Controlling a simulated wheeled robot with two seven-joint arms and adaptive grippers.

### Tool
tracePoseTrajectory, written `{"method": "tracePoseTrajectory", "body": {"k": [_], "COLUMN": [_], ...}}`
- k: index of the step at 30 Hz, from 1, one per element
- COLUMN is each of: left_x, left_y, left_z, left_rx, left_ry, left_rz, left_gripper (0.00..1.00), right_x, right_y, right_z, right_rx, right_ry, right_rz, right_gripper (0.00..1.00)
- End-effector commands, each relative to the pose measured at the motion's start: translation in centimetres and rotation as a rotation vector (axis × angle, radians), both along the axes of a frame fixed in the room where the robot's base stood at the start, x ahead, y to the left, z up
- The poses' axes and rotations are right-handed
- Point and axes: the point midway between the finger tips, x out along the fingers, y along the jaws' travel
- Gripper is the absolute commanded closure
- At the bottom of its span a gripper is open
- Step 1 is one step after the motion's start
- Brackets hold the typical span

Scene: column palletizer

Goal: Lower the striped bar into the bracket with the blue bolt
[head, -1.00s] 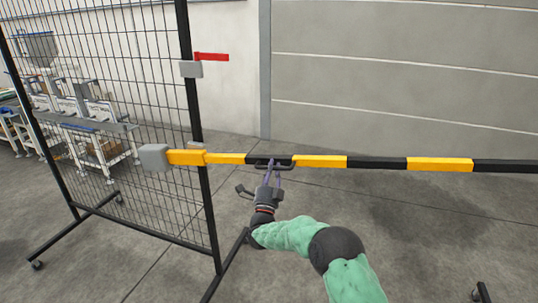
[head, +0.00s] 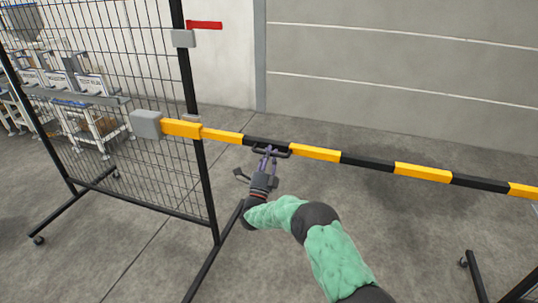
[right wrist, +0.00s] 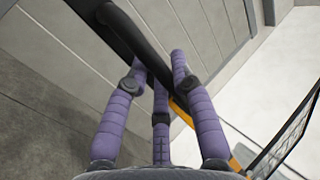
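The striped bar (head: 315,153), yellow and black, crosses the head view and slopes down toward the right edge, where it leaves the picture. Its left end carries a grey block (head: 147,124) beside the fence post. My right gripper (head: 269,152) is at the bar's black handle (head: 285,155), under a black section. In the right wrist view its purple fingers (right wrist: 157,65) stand around the dark handle and seem closed on it; contact is partly hidden. I see no blue bolt, and I cannot make out its bracket. My left gripper is out of view.
A mesh fence (head: 95,60) on a black wheeled frame stands left. Its post bears a grey block (head: 183,38) with a red flag (head: 205,25). Black stand legs (head: 476,280) show at the lower right. Floor under the bar is mostly clear.

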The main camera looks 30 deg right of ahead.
Motion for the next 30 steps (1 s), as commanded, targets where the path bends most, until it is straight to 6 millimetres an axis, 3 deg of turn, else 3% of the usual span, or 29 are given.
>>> {"method": "tracePoseTrajectory", "body": {"k": [2,14,30], "left_x": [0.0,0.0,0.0], "left_y": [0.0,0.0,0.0], "left_z": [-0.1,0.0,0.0], "left_rx": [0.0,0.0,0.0], "left_ry": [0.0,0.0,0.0], "left_rz": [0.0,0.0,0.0], "left_gripper": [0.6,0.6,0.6], "right_x": [0.0,-0.2,-5.4], "right_y": [0.1,0.4,6.1], "right_z": [-0.9,-0.7,-5.8], "right_rx": [0.006,0.001,0.002], "right_ry": [0.016,0.01,0.013], "right_rz": [0.002,0.003,0.003], "right_gripper": [0.54,0.54,0.54]}}
